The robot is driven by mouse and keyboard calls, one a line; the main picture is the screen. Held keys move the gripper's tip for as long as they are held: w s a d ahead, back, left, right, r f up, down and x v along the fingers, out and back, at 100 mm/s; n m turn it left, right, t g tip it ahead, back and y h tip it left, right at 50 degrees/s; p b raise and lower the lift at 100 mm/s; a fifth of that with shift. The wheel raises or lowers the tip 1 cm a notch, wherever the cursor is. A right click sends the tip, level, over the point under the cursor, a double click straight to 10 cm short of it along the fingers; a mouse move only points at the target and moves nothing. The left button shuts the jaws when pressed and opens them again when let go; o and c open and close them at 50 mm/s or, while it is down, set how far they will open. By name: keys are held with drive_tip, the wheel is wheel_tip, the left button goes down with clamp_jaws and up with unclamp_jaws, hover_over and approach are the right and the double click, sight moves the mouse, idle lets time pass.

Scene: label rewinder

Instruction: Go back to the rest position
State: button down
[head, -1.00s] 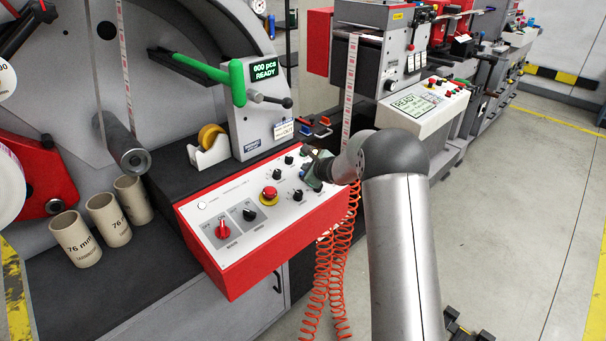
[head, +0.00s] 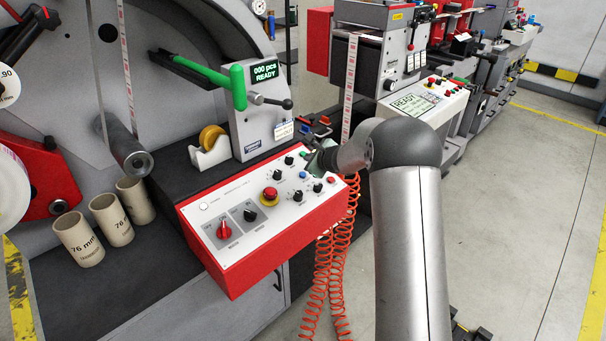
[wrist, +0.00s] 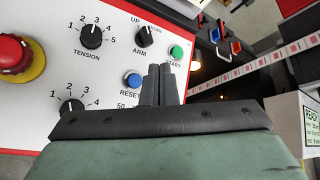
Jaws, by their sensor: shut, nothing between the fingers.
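My gripper (head: 310,168) hangs over the right part of the control panel (head: 220,258), a white sloped face in a red housing. In the wrist view the two fingers (wrist: 163,72) are together with nothing between them. Their tips show between the blue RESET button (wrist: 132,80) and the green START button (wrist: 176,52), and appear clear of the panel face. My arm reaches in from the lower right of the head view.
The panel carries a red emergency knob (head: 270,194), a red switch (head: 224,229) and several black dials. Behind stand a green lever (head: 238,84) and a tape dispenser (head: 210,148). Cardboard cores (head: 78,240) stand at left. Orange coiled hoses (head: 322,270) hang below. Open floor lies right.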

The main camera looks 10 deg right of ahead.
idle(0.3)
drive_tip(key=s+a+r+n+g+y, duration=0.1)
drive_tip(key=s+a+r+n+g, duration=0.15)
drive_tip(key=s+n, duration=0.4)
drive_tip(key=s+a+r+n+g, duration=0.2)
drive_tip(key=s+a+r+n, duration=0.15)
drive_tip(key=s, duration=0.65)
drive_tip(key=s+a+r+n+g+y, duration=0.15)
drive_tip(key=s+a+n, duration=0.3)
drive_tip(key=s, duration=0.45)
drive_tip(key=s+d+f+n+g+h, duration=0.1)
drive_tip(key=s+d+n+h, duration=0.1)
drive_tip(key=s, duration=0.6)
drive_tip(key=s+d+f+n+g+h, duration=0.1)
drive_tip(key=s+d+n, duration=0.3)
drive_tip(key=s, duration=0.5)
drive_tip(key=s+d+f+n+g+h, duration=0.1)
drive_tip(key=s+d+n+g+h, duration=0.2)
drive_tip(key=s, duration=0.6)
drive_tip(key=shift+s+d+n+h, duration=0.15)
drive_tip(key=shift+s+n+h, duration=0.1)
drive_tip(key=shift+n+h, duration=0.15)
